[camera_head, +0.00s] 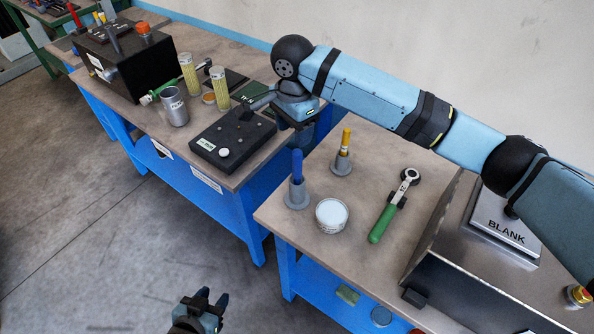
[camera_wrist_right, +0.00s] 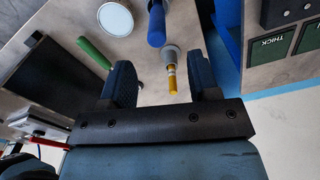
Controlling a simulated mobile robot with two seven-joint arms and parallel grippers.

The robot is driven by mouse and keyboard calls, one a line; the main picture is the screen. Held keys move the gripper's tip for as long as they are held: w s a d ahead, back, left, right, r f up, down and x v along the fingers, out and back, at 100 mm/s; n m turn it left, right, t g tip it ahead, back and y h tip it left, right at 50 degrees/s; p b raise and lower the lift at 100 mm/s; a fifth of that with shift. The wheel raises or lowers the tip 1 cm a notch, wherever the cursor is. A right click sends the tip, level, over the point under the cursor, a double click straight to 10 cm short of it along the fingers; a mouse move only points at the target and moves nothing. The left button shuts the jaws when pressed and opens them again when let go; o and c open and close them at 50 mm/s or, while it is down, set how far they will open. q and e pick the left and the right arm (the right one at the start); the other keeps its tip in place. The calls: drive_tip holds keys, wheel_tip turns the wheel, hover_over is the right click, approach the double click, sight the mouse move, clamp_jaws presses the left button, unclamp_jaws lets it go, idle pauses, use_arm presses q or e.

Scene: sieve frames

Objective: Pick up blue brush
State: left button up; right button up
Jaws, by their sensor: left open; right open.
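The blue brush (camera_head: 297,166) stands upright in a grey holder (camera_head: 298,199) near the left edge of the near table. It also shows in the right wrist view (camera_wrist_right: 156,25), at the top, beyond my fingertips. My left gripper (camera_head: 207,299) is open and empty over the floor at the bottom.
A yellow brush (camera_head: 345,142) stands in a second holder close behind the blue one. A white round tub (camera_head: 331,216) and a green-handled tool (camera_head: 388,212) lie to the right. A metal case (camera_head: 452,262) is further right. Another table holds the black box (camera_head: 232,146) and cylinders.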

sight(297, 152)
wheel_tip(297, 152, down, 4)
drive_tip(key=shift+r, duration=0.1)
drive_tip(key=shift+d+f, duration=0.1)
drive_tip(key=shift+f, duration=0.45)
drive_tip(key=f, duration=0.2)
drive_tip(key=f+p, duration=0.1)
drive_tip(key=shift+s+d+f, duration=0.15)
drive_tip(key=shift+d+f, duration=0.1)
drive_tip(key=shift+f, duration=0.5)
drive_tip(key=c, duration=1)
